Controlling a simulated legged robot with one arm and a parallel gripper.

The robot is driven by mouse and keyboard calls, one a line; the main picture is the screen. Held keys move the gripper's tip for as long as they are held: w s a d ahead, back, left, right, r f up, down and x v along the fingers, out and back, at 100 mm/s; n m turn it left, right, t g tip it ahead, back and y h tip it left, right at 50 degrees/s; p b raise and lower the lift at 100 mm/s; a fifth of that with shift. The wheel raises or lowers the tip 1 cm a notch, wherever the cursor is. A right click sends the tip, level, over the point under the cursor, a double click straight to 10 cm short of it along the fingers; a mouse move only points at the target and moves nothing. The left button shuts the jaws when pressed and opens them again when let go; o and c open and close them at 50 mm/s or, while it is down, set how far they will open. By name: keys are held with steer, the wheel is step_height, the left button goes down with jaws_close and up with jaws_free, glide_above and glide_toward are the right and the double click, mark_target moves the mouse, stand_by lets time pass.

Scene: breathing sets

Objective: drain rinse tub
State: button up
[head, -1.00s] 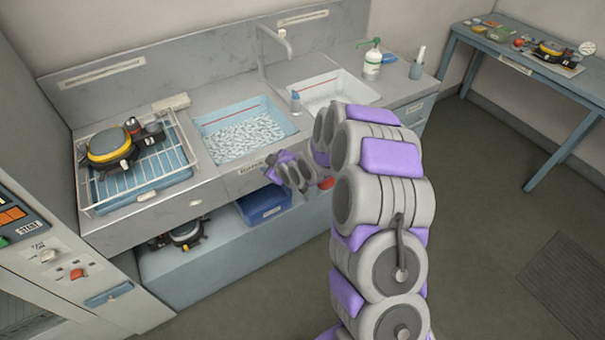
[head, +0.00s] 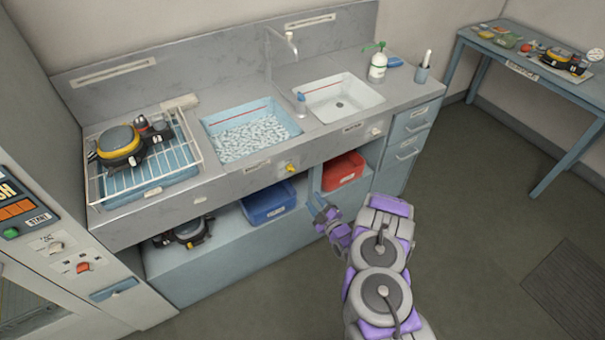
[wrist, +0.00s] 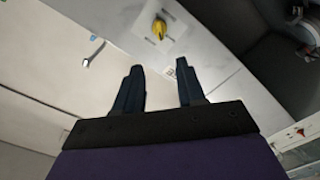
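The rinse tub (head: 205,128) is the light blue left basin, with a red line on its inner wall and pale, foamy-looking contents. A yellow knob (head: 290,167) sits on the counter front below and right of it, and also shows in the wrist view (wrist: 159,27). My gripper (head: 319,205) is in front of the lower shelf, below and right of the knob, apart from it. In the wrist view its two dark fingers (wrist: 161,80) are spread with nothing between them. The knob lies beyond the fingertips.
An empty white basin (head: 362,97) stands right of the tub. A rack (head: 100,203) with a yellow-black device (head: 119,143) is at left. Blue (head: 268,203) and red (head: 343,171) bins sit on the lower shelf.

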mark_target(291, 169)
steer(key=b+x, duration=0.5)
steer(key=x, duration=1.2)
steer(key=shift+a, duration=0.1)
steer(key=shift+c, duration=0.3)
jaws_close()
